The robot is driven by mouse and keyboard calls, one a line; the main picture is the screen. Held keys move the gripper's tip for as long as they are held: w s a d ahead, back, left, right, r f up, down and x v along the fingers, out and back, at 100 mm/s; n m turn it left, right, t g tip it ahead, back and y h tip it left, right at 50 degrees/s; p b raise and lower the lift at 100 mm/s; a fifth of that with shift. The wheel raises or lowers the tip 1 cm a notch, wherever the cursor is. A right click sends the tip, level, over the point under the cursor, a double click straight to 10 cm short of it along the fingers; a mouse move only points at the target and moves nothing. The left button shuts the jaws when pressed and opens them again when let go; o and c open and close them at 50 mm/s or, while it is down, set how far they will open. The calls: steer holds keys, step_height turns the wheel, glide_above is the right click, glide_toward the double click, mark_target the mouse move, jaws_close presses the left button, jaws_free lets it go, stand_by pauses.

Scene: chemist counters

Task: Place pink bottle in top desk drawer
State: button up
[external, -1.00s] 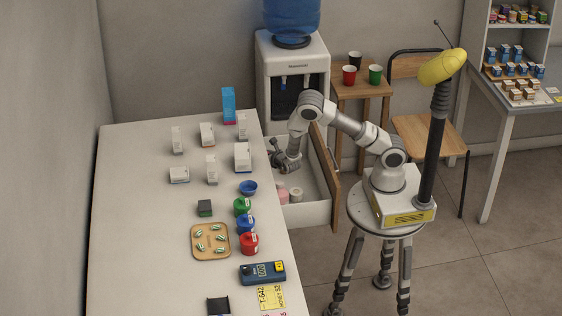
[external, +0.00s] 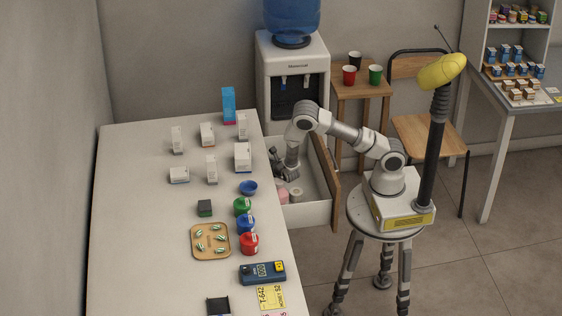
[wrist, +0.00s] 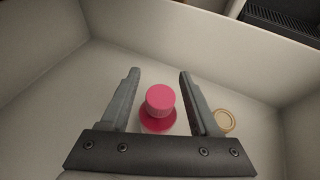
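The pink bottle (external: 281,196) is inside the open desk drawer (external: 308,214). In the wrist view the pink bottle (wrist: 160,101) shows its round pink cap from above, with a wider pink part under it. My gripper (external: 281,168) is at the drawer, close to the bottle. In the wrist view my gripper (wrist: 159,74) is open, with a finger on each side of the bottle and a gap between the bottle and each finger. The lower part of the bottle is hidden by the gripper body.
A round container with a tan lid (wrist: 224,121) is in the drawer beside the right finger. The drawer walls surround the gripper. The white desk (external: 140,230) on the left holds several boxes and jars. A water cooler (external: 293,60) stands behind the drawer.

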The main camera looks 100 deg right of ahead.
steer(key=shift+r, duration=0.1)
steer(key=shift+r+p, duration=0.25)
steer(key=shift+p, duration=0.1)
steer(key=p+v, duration=0.1)
steer(key=v, duration=0.6)
steer(key=s+a+r+m+g+y, duration=0.1)
steer(key=s+a+r+m+g, duration=0.2)
steer(key=r+m, duration=0.5)
steer(key=s+a+r+m+g, duration=0.2)
steer(key=s+r+m, duration=0.4)
steer(key=r, duration=0.3)
steer(key=s+a+r+m+t+y, duration=0.2)
steer(key=s+a+r+m+y, duration=0.1)
steer(key=a, duration=0.4)
steer(key=s+a+r+m+t+y, duration=0.1)
steer(key=a+r+y, duration=0.3)
steer(key=a, duration=0.4)
steer(key=s+a+r+m+t+y, duration=0.2)
steer(key=s+a+r+m+y, duration=0.2)
steer(key=a, duration=0.4)
steer(key=shift+s+a+r+m+t, duration=0.15)
steer(key=shift+s+r+m+t, duration=0.15)
steer(key=shift+s+r, duration=0.05)
steer(key=shift+c, duration=0.4)
